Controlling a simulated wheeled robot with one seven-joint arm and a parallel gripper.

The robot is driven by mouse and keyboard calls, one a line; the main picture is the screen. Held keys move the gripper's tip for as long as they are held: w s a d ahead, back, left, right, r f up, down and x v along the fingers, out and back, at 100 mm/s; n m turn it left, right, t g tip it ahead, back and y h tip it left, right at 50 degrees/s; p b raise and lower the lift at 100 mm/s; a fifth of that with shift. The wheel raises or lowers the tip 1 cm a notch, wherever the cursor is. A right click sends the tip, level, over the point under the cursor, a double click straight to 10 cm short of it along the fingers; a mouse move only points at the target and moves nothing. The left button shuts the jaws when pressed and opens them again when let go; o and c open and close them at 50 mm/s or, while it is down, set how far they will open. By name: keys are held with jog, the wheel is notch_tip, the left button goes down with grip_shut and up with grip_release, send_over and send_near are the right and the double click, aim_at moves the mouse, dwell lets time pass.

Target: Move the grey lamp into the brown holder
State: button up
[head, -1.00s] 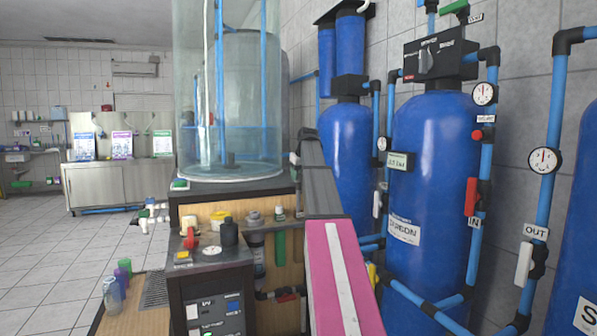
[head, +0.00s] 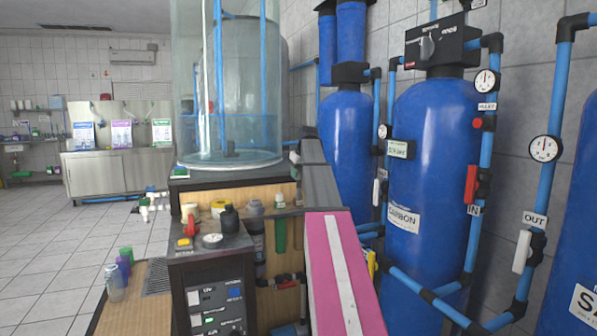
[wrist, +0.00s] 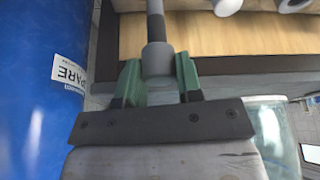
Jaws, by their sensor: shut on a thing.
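In the wrist view, my gripper (wrist: 157,76) has green fingers on a dark bar. They are shut on the grey lamp (wrist: 156,58), a grey cylinder with a thinner stem running up out of the frame. The fingers touch it from both sides. Its far end is cut off by the frame. In the head view my gripper and the lamp cannot be made out beyond my pink and grey arm. I cannot pick out the brown holder for certain in either view.
A wooden panel (wrist: 215,30) lies beyond the lamp. A blue tank (wrist: 35,90) stands close on the left of the wrist view. Blue tanks (head: 435,150) and pipes crowd the right.

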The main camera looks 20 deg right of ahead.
aim_at(298, 190)
jog(key=shift+f, duration=2.75)
jog(key=shift+f, duration=1.3)
jog(key=o, duration=1.2)
jog(key=shift+r, duration=0.1)
jog(key=shift+r, duration=3.9)
